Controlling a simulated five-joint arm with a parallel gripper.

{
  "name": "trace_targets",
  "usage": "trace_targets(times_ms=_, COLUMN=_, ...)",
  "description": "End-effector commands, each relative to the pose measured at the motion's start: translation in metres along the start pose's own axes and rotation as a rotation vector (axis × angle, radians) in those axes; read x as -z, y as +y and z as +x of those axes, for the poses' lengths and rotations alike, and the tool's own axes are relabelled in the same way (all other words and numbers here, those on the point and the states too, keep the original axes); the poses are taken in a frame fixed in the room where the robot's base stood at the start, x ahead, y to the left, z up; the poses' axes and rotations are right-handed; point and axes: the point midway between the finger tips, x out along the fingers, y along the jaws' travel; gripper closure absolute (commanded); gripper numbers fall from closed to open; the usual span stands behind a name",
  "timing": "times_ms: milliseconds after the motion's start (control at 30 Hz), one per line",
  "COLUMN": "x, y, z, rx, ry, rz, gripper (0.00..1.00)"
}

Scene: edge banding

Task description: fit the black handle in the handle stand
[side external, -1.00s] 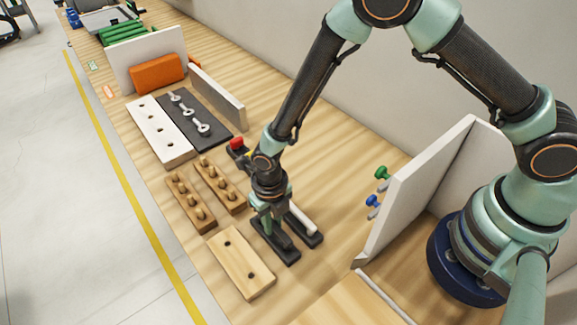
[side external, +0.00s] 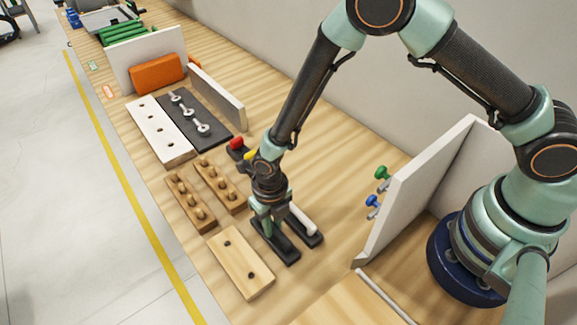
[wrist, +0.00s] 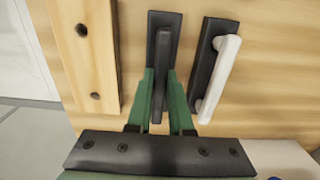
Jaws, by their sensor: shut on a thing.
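The black handle (wrist: 161,62), a dark lever on a black plate, lies between my gripper's green fingers in the wrist view. It also shows in the side view (side external: 282,247) on the bench under the gripper. My gripper (wrist: 160,80) points down and is shut on the lever; it also shows in the side view (side external: 268,224). The plate looks flat on the wood. A pale wooden block with two dark holes (side external: 240,262), seemingly the handle stand, lies to the left of the handle; it also shows in the wrist view (wrist: 86,50).
A white handle on a black plate (side external: 301,219) lies close on the right. Two brown peg racks (side external: 190,203) stand behind the wooden block. A white upright panel (side external: 415,190) with green and blue knobs stands to the right. Bare bench lies between.

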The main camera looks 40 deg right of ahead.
Motion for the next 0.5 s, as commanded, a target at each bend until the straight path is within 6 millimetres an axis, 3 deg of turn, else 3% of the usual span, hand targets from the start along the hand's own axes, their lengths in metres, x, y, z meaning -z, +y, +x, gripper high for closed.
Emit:
trace_targets(times_ms=367, x=-0.0002, y=0.0001, z=0.0014, rx=0.000, ry=-0.001, rz=0.000, gripper=1.00)
trace_targets(times_ms=400, x=-0.0002, y=0.0001, z=0.0014, rx=0.000, ry=0.000, rz=0.000, gripper=0.77)
trace_targets(times_ms=500, x=-0.0001, y=0.0001, z=0.0014, rx=0.000, ry=0.000, rz=0.000, gripper=0.46)
